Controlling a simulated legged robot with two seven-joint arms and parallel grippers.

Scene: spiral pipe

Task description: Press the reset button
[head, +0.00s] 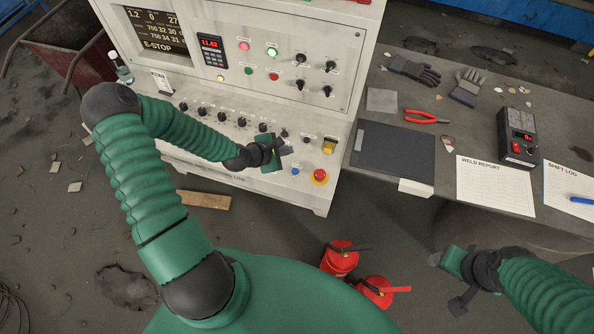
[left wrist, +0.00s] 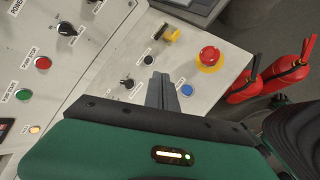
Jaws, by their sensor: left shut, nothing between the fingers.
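A small blue button (head: 295,171) with an unreadable label sits near the front of the sloped console. It also shows in the left wrist view (left wrist: 187,90), just right of my gripper's fingers. My left gripper (head: 286,149) is shut and empty above the console, a little behind and left of the blue button in the head view. In the left wrist view its fingers (left wrist: 161,92) point at the panel between a black knob and the blue button; contact cannot be told. My right gripper (head: 447,282) hangs in front of the bench, away from the console; its jaw state is unclear.
A red emergency button (head: 320,177) on a yellow base is right of the blue button. A yellow switch (head: 329,146) is behind it. Several black knobs (head: 222,117) line the console. Two red extinguishers (head: 341,258) stand on the floor. A bench with papers (head: 495,184) is at right.

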